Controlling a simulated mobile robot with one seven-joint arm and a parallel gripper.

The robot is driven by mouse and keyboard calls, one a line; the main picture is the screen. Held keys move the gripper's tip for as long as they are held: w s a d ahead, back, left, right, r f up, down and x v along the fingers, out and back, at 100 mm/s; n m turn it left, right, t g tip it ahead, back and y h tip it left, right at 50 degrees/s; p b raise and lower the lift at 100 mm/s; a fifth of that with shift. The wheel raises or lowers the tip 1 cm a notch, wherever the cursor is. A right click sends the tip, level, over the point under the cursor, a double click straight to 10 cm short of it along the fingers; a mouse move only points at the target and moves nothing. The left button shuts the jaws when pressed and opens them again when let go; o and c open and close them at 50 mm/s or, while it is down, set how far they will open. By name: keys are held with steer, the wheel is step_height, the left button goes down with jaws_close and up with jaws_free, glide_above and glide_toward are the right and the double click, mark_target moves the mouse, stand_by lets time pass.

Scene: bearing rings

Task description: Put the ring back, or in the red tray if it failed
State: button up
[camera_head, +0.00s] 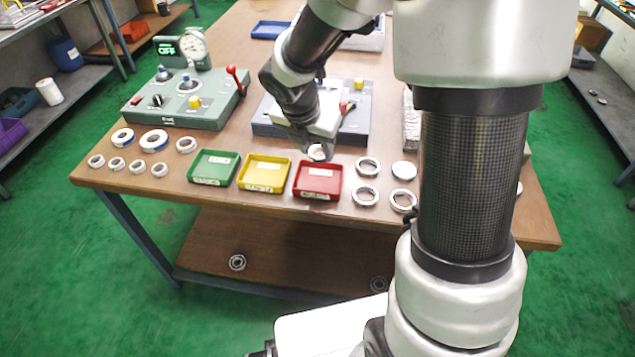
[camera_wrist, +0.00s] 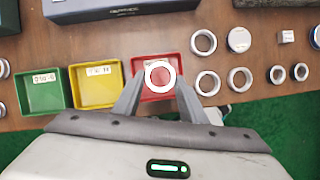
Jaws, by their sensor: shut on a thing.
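My gripper (camera_head: 317,147) is shut on a pale metal ring (camera_head: 319,153). In the wrist view the ring (camera_wrist: 147,70) lies flat between my fingertips, with the red tray (camera_wrist: 141,90) behind it. In the head view the ring shows at the back edge of the red tray (camera_head: 317,193), held above table height. A label on the tray is too small to read. No ring shows lying in the red tray. The green tray (camera_head: 212,180) and yellow tray (camera_head: 263,186) stand to its left and look empty.
Several rings (camera_head: 153,140) stand on the table's left. More rings (camera_head: 367,195) and a disc (camera_head: 404,170) lie right of the red tray. A grey-green test station (camera_head: 200,115) with a gauge and red lever stands at back left. A dark-based device (camera_head: 268,128) stands behind the trays.

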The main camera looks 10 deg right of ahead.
step_height(320, 180, down, 9)
steer(key=b, duration=0.3)
steer(key=shift+r, duration=0.1)
steer(key=shift+b, duration=0.35)
steer(key=o, duration=1.2)
